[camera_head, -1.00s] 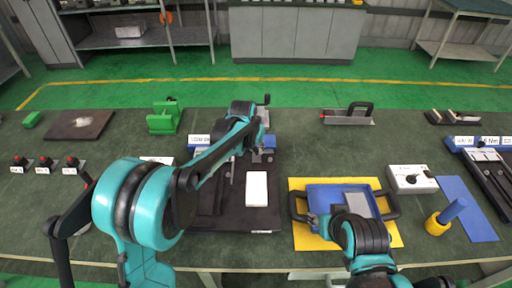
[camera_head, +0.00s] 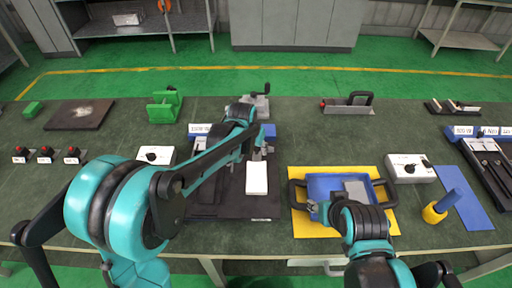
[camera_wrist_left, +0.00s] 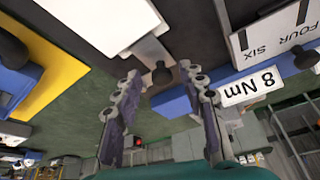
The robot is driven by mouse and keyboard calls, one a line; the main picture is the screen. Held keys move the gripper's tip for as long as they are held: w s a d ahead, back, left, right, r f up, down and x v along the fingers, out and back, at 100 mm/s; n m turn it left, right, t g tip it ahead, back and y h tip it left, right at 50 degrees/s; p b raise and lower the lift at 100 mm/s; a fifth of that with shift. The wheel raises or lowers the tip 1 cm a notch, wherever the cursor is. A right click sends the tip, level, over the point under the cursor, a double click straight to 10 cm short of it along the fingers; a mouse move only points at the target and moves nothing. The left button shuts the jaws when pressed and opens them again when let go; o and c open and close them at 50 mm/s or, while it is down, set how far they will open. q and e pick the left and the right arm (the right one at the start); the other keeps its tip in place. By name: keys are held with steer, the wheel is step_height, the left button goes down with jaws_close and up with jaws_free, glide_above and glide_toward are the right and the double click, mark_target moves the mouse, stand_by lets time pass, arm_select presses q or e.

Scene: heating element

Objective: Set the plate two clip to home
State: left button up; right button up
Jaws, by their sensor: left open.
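My left gripper (camera_head: 262,151) is over the back right part of a dark fixture (camera_head: 205,208), beside a blue bar (camera_head: 269,130). In the left wrist view it (camera_wrist_left: 162,72) is open, with a small grey clip-like part with a dark round knob (camera_wrist_left: 162,75) between or just beyond its fingertips; contact cannot be told. A white block (camera_head: 257,178) lies on the fixture, in front of the gripper. I cannot tell which part is the plate two clip; my arm hides much of the fixture. My right gripper (camera_head: 316,208) is at the left side of a blue tray (camera_head: 326,186); its jaws are unclear.
The tray stands on a yellow mat (camera_head: 300,228). A white control box (camera_head: 408,168) and a blue mat (camera_head: 468,205) are to its right. A green stand (camera_head: 163,107) and a crank device (camera_head: 255,103) are behind the fixture. Bare table shows between fixture and mat.

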arm_select(q)
steer(key=v, duration=1.2)
steer(key=shift+s, duration=0.1)
steer(key=s+a+f+n+t+y, duration=0.1)
steer(key=s+a+f+n, duration=0.1)
steer(key=s+a, duration=0.5)
steer(key=s+a+f+n+t, duration=0.2)
steer(key=s+a, duration=0.6)
steer(key=s, duration=0.6)
steer(key=shift+s+a+f+n+y, duration=0.2)
steer(key=shift+a+f+n+y, duration=0.1)
steer(key=shift+a+y, duration=0.1)
stand_by(0.8)
